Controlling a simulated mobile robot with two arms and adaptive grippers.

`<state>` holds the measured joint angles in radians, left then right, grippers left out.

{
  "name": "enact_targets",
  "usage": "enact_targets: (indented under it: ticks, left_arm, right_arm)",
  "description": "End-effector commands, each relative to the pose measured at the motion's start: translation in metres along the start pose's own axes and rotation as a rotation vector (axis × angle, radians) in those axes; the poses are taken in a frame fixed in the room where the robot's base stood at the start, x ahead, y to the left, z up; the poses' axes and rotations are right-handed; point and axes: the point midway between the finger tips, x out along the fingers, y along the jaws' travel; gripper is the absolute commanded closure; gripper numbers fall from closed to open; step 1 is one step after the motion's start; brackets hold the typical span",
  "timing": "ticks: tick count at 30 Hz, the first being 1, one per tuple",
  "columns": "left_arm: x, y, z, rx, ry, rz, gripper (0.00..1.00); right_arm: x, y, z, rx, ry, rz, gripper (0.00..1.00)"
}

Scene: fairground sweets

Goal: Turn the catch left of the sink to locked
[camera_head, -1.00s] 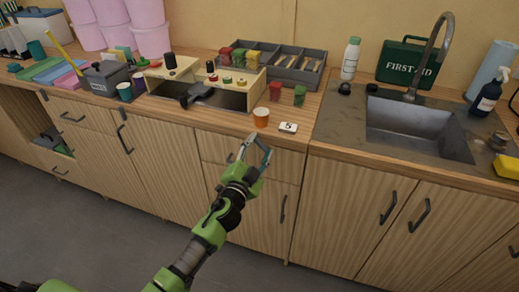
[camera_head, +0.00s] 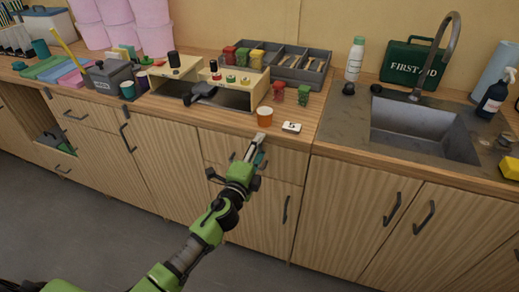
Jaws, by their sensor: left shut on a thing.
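My left gripper (camera_head: 258,142) is in front of the drawer front left of the sink (camera_head: 422,130). Its tips are near the worktop edge, just below an orange cup (camera_head: 265,117) and apart from it. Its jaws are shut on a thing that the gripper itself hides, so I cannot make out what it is. I cannot pick out the catch or its setting clearly; the gripper covers part of the drawer front (camera_head: 285,161). My right gripper is not in view.
A white number card (camera_head: 291,127) lies close right of the cup. A white bottle (camera_head: 354,60) and first aid case (camera_head: 410,66) stand behind the sink. Door handles (camera_head: 391,210) stick out below. The floor in front is clear.

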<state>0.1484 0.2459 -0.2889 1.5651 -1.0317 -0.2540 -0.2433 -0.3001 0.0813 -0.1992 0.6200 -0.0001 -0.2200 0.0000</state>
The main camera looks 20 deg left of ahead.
Motion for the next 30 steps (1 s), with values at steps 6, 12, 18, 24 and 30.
enact_targets:
  ticks: [6, 12, 18, 24, 30]
  left_arm:
    - [-0.0004, 0.0019, 0.0007, 0.039, 0.0, 0.003, 0.77]
    - [-0.0004, 0.002, 0.0008, 0.046, 0.0, 0.003, 0.77]
    - [-0.0004, 0.002, 0.0008, 0.046, 0.0, 0.003, 0.77]
    - [-0.0003, 0.0015, 0.0008, 0.045, 0.0, 0.002, 0.39]
    - [-0.0003, 0.0008, 0.0008, 0.043, 0.0, 0.001, 0.39]
  right_arm:
    - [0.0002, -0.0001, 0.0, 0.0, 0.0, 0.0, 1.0]
    - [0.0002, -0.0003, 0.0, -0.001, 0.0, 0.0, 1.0]
    - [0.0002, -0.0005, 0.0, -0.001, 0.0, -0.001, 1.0]
    - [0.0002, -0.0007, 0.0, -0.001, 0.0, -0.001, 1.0]
    - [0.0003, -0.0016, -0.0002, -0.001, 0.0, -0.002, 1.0]
